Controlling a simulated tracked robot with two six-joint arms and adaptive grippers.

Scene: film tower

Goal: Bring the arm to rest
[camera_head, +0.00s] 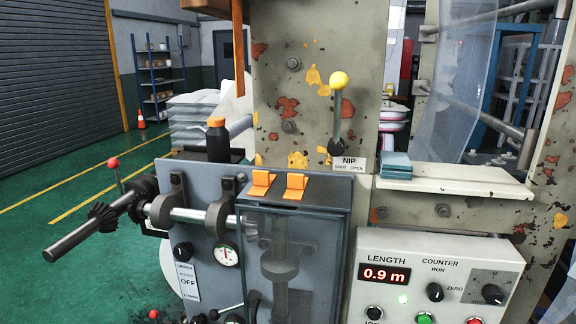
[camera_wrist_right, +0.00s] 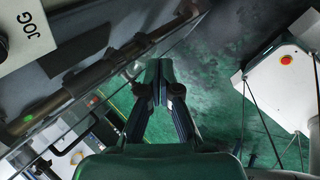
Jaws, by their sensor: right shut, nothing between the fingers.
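My right gripper (camera_wrist_right: 159,82) shows in the right wrist view. Its two dark fingers are together with nothing between them, and green floor (camera_wrist_right: 215,75) lies behind them. The gripper is apart from the panel with the JOG label (camera_wrist_right: 22,32) at the upper left of that view. Neither arm shows in the head view, and my left gripper is in no view.
In the head view, the machine has a yellow-knobbed NIP lever (camera_head: 339,81), a control box reading 0.9 m (camera_head: 440,250), a clear-fronted guard (camera_head: 295,212) and a shaft (camera_head: 95,233) jutting left. A shelf (camera_head: 450,180) carries blue pads (camera_head: 396,165). Open floor (camera_head: 60,200) lies left.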

